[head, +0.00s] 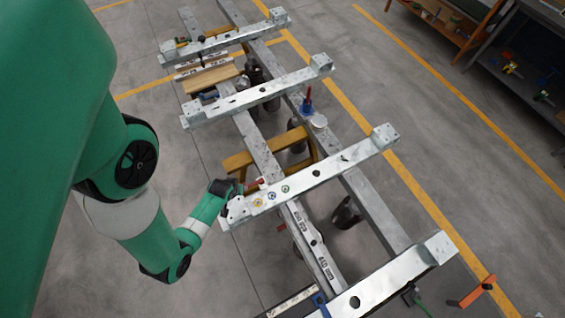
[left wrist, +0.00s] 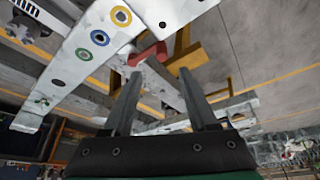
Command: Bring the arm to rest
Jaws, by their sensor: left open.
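My left gripper (head: 238,188) is at the left end of a galvanised crossbeam (head: 335,165) in the head view, with my green arm reaching in from the left. In the left wrist view its two dark fingers (left wrist: 160,74) are spread apart with nothing between them. A small red piece (left wrist: 148,54) shows just beyond the fingertips, beside the beam; I cannot tell whether they touch it. Yellow, green and blue rings (left wrist: 100,37) mark holes in the beam's end, left of the fingers. My right gripper is not in view.
Several crossbeams lie across two long rails (head: 375,205). Yellow trestle parts (head: 238,161) and dark cylindrical objects (head: 347,213) stand below. A wooden block (head: 210,77) and a blue-red tool (head: 307,103) lie farther back. The floor (head: 225,275) below my arm is clear.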

